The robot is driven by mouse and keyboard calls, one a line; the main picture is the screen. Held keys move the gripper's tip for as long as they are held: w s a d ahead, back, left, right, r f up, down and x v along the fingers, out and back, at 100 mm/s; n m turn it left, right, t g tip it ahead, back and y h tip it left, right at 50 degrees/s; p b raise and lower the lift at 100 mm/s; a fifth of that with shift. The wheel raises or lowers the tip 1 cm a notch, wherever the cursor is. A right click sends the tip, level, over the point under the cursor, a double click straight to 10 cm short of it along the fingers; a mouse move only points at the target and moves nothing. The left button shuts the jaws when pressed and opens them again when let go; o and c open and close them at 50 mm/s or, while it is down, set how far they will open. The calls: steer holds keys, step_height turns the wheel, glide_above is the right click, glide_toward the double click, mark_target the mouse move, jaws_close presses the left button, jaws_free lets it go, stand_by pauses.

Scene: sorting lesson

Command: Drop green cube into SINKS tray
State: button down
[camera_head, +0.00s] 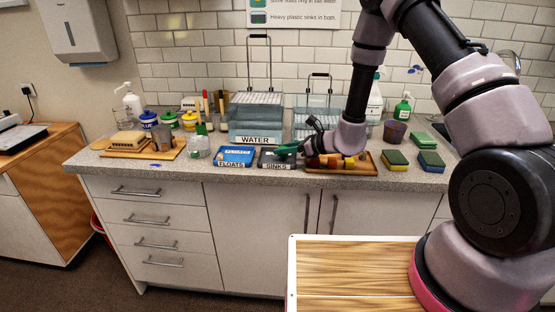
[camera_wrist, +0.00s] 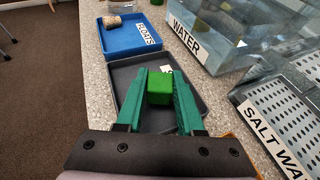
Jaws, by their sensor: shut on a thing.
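My gripper (camera_wrist: 160,88) has green fingers, and they are shut on a green cube (camera_wrist: 160,86) in the wrist view. The cube shows over the dark grey tray (camera_wrist: 122,72), which is labelled SINKS in the head view (camera_head: 279,166). I cannot tell how high the cube is above the tray floor. In the head view my gripper (camera_head: 286,148) reaches left over the SINKS tray, and the cube is too small to make out there. The part of the tray nearest the wrist is hidden by the fingers.
The blue FLOATS tray (camera_wrist: 117,44) lies beside the SINKS tray and holds a cork-like piece (camera_wrist: 112,22). The WATER tank (camera_wrist: 207,42) and SALT WATER tank (camera_wrist: 282,112) stand close on the right. A wooden tray (camera_head: 340,171) with coloured blocks lies under my wrist.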

steer(key=shift+f, duration=0.25)
steer(key=shift+c, duration=2.2)
jaws_free()
steer(key=v, duration=1.1)
steer(key=shift+r, duration=0.1)
